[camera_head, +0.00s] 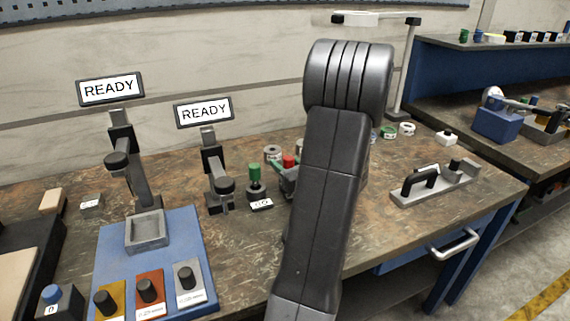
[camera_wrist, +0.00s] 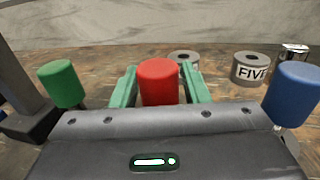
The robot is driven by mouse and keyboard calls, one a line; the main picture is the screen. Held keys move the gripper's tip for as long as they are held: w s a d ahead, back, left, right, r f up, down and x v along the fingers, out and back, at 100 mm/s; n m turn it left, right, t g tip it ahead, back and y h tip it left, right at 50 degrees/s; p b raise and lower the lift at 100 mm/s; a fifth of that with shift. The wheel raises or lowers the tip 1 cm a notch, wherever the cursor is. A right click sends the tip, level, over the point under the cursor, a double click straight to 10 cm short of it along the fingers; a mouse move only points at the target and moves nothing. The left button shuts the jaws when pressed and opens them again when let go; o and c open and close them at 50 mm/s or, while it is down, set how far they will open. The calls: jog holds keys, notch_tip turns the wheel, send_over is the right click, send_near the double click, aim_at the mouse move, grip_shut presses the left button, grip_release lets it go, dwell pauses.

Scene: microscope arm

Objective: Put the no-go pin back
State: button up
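The red-handled pin (camera_wrist: 159,82), which I take for the no-go pin, stands upright between the green fingers of my gripper (camera_wrist: 160,90) in the wrist view. The fingers lie close against both its sides, and the gripper looks shut on it. Its lower end is hidden behind the gripper body. In the head view the red handle (camera_head: 289,161) shows just left of my arm, with my gripper (camera_head: 285,170) around it. A green-handled pin (camera_head: 254,174) stands in a dark holder to its left, with a white label (camera_head: 262,204) in front.
A blue-handled cylinder (camera_wrist: 294,92) stands close at the right of the gripper in the wrist view. Grey rings (camera_wrist: 250,68) lie behind. Two gauge stands with READY screens (camera_head: 204,111) are at left. A toggle clamp (camera_head: 430,184) is at right.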

jog(key=shift+o, duration=0.4)
jog(key=shift+r, duration=0.25)
jog(key=v, duration=1.2)
